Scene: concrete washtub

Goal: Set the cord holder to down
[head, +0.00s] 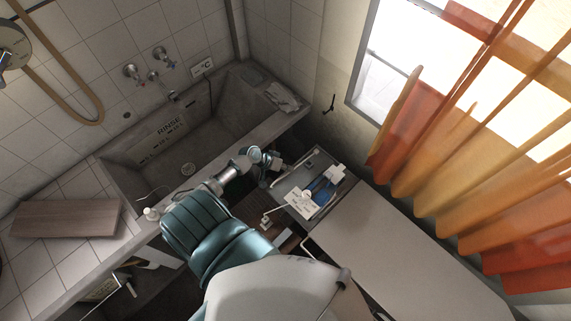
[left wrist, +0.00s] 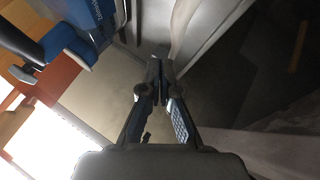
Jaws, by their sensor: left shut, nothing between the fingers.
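I cannot tell for sure which part is the cord holder. A small black hook-like fitting (head: 330,103) sits on the wall left of the window, and a small dark piece (left wrist: 146,137) shows near my left fingers in the left wrist view. A blue-and-white device (head: 322,190) lies in a grey tray-like unit; a blue body (left wrist: 75,40) shows at the upper left of the left wrist view. My right gripper is not visible.
The concrete washtub (head: 232,126) stands behind my left arm. A brown board (head: 66,219) lies on the tiled ledge. A pale flat surface (head: 400,250) fills the lower right. Orange curtains (head: 470,150) hang by the window. A cloth (head: 283,97) lies at the tub's right end.

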